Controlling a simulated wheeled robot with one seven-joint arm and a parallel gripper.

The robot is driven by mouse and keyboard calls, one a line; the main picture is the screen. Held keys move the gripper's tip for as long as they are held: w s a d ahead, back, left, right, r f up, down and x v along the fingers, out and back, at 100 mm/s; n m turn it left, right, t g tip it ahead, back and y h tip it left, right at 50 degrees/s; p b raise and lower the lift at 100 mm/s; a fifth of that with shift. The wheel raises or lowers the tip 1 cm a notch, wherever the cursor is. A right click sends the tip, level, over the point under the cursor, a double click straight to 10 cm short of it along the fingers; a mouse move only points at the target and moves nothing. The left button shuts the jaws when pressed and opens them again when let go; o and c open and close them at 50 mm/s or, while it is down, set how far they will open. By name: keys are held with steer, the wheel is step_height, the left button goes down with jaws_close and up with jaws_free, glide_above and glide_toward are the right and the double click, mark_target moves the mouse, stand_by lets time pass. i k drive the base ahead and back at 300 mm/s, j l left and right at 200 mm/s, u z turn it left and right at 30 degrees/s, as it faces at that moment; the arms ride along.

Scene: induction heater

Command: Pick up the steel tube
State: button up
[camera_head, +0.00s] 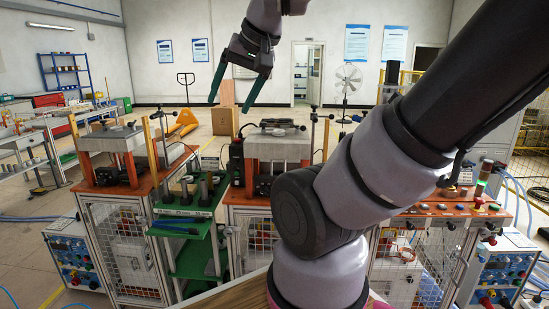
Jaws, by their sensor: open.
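My gripper (232,102) is raised in the upper middle of the head view, pointing down. Its two green-lined fingers are spread, with nothing between them. Below it and a little to the left, several upright metal cylinders stand on the top of a green stand (178,229). One dark cylinder (203,193) is near the stand's right side, and a lighter one (185,190) is left of it. I cannot tell which of them is the steel tube. The gripper is well above the stand and touches nothing.
Orange-topped heater benches stand left (128,185) and right (240,196) of the green stand, each with a grey block unit. Thin upright posts rise beside them. My arm hides much of the right side. A cardboard box (225,121) stands on the floor behind.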

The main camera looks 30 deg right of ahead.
mark_target(184, 181)
steer(key=i+l+u, duration=0.25)
steer(key=i, duration=0.3)
steer(key=i+l+u, duration=0.3)
steer(key=i, duration=0.2)
steer(key=j, duration=0.1)
